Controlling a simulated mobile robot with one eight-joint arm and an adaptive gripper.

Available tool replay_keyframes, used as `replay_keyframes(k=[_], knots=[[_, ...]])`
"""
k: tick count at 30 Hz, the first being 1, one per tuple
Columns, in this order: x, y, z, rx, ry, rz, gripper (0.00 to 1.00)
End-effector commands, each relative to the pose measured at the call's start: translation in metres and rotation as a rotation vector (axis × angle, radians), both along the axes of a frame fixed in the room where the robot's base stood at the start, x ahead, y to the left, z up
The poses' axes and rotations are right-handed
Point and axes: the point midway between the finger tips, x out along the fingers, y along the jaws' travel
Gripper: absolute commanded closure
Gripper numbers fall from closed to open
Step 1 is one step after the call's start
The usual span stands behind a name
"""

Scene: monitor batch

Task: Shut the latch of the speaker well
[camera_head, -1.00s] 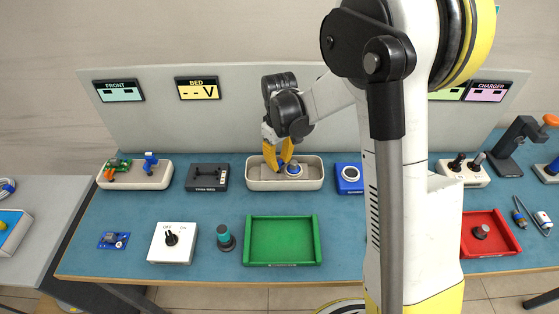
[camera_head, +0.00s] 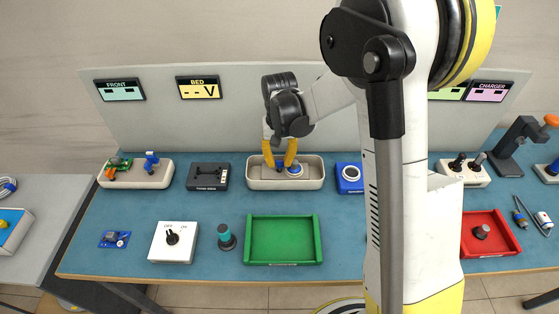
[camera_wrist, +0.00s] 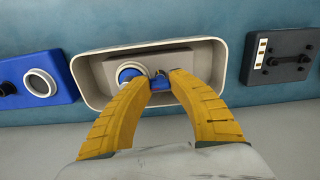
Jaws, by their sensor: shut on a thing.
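The speaker well is a cream, round-cornered tray (camera_head: 256,184) at the back middle of the bench. It also fills the upper middle of the wrist view (camera_wrist: 91,88). Inside it sits a round white-and-blue part (camera_head: 296,168), which shows beside my fingers in the wrist view (camera_wrist: 130,73). A small blue piece, seemingly the latch (camera_wrist: 158,82), lies between my yellow fingertips. My gripper (camera_head: 280,165) reaches down into the tray and is shut on this piece. The fingertips hide much of it, so its exact angle cannot be told.
A black test box (camera_head: 208,177) stands left of the tray and a blue box (camera_head: 349,178) right of it. An empty green tray (camera_head: 283,263) lies in front. My arm hides part of the bench on the right.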

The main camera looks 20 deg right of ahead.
Motion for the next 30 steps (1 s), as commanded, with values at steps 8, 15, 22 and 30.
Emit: replay_keyframes(k=[8, 15, 22, 30], knots=[[-0.0005, 0.0001, -0.0004, 0.000, 0.001, -0.022, 1.00], [-0.0005, 0.0000, -0.0004, 0.000, 0.001, -0.021, 1.00], [-0.0005, -0.0007, -0.0003, -0.002, 0.001, -0.022, 0.53], [-0.0005, -0.0017, -0.0002, -0.003, 0.001, -0.023, 0.53]])
